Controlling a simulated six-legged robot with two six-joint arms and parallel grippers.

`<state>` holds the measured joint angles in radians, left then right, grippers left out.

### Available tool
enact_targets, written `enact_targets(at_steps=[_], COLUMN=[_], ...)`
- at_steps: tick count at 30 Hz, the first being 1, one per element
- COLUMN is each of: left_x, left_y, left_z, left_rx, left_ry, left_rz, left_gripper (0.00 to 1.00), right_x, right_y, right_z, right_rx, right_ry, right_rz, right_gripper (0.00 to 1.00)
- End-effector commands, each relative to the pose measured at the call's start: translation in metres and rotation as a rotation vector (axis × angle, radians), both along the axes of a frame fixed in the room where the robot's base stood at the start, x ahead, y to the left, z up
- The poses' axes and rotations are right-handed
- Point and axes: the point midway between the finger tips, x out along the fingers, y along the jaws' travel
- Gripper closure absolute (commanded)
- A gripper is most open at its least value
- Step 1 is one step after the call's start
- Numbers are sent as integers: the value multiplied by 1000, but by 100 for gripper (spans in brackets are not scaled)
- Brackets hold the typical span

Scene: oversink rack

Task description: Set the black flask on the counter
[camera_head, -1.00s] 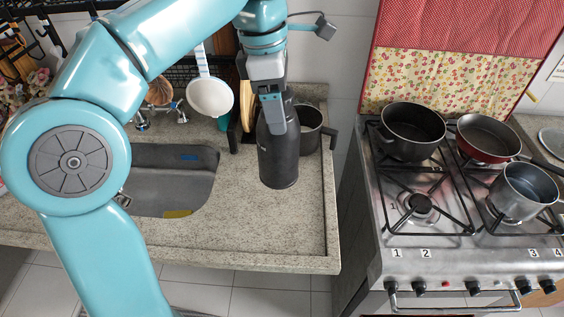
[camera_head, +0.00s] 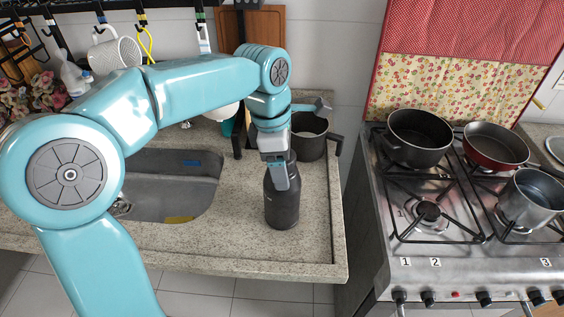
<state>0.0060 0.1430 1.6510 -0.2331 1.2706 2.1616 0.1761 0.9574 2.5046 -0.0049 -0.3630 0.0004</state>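The black flask (camera_head: 283,209) is upright at the right part of the speckled stone counter (camera_head: 232,240), to the right of the sink. Its base appears to be on or very close to the counter; I cannot tell whether it touches. My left gripper (camera_head: 281,184) comes down over the flask's top from above. A grey finger lies across the flask's upper front, and the gripper appears shut on it. The far finger is hidden. My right gripper is not in view.
A dark pot (camera_head: 309,138) stands on the counter just behind the flask. The sink (camera_head: 173,184) lies to the left. The stove (camera_head: 421,237) with several pans is to the right, across a gap. The counter in front of the flask is clear.

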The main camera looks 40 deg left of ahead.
Motion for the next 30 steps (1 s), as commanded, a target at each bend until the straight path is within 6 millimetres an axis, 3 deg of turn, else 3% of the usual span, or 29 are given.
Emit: enact_targets(at_steps=[3, 4, 6, 14, 18, 30], left_x=[0, 0, 0, 0, 0, -7], left_y=[0, 0, 0, 0, 1, 11], left_z=[-3, -4, -3, -2, 8, 94], left_rx=[0, 0, 0, 0, 0, 0], left_ry=[-1, 0, 0, 0, -4, -4], left_rz=[0, 0, 0, 0, 0, 0], left_gripper=[88, 24, 1, 1, 1, 1], right_x=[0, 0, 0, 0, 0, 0], right_y=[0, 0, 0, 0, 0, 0], right_z=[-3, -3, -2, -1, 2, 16], right_rx=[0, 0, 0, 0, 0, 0], right_ry=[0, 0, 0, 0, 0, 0], right_rz=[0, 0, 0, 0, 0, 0], right_gripper=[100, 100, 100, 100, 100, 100])
